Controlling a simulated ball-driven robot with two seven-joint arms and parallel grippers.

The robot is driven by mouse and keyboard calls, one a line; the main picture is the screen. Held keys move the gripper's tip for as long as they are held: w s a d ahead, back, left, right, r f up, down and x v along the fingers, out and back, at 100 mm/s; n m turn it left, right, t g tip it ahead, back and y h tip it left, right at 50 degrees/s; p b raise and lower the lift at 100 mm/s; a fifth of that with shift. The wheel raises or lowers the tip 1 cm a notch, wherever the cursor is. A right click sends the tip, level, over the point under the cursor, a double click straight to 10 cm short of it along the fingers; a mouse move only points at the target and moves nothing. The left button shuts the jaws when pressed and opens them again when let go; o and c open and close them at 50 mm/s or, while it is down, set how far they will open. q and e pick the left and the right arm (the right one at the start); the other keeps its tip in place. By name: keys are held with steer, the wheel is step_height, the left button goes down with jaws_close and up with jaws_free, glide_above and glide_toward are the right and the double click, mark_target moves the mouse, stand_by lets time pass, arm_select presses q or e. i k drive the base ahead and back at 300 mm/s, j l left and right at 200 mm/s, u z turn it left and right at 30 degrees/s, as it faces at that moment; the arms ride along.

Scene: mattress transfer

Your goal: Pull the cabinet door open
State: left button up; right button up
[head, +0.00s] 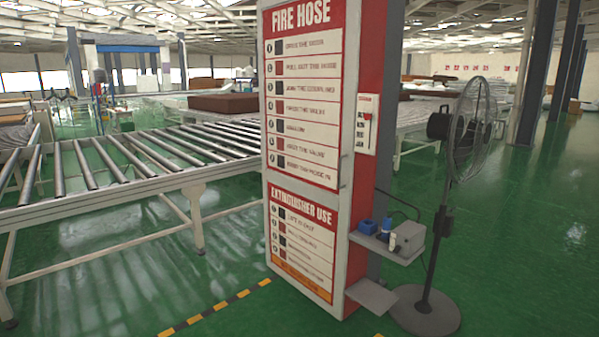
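A tall red and white cabinet (361,80) stands in the middle of the head view. Its front door (313,190) carries a "FIRE HOSE" panel above and an "EXTINGUISHER USE" panel below. The door looks closed against the cabinet body. A small thin handle (342,172) seems to sit on the door's right edge, about mid-height. The inside of the cabinet is hidden. Neither of my grippers is in view.
A roller conveyor (110,177) runs left of and behind the cabinet. A small shelf (376,247) with small items juts out on the cabinet's right, beside a pedestal fan (433,300). Yellow-black tape (222,305) marks the green floor in front. Open floor lies at right.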

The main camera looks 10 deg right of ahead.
mark_target(308, 51)
steer(key=i+l, duration=0.35)
steer(key=i, duration=0.2)
steer(key=i+l, duration=0.4)
steer(key=i, duration=0.2)
steer(key=k+z, duration=0.05)
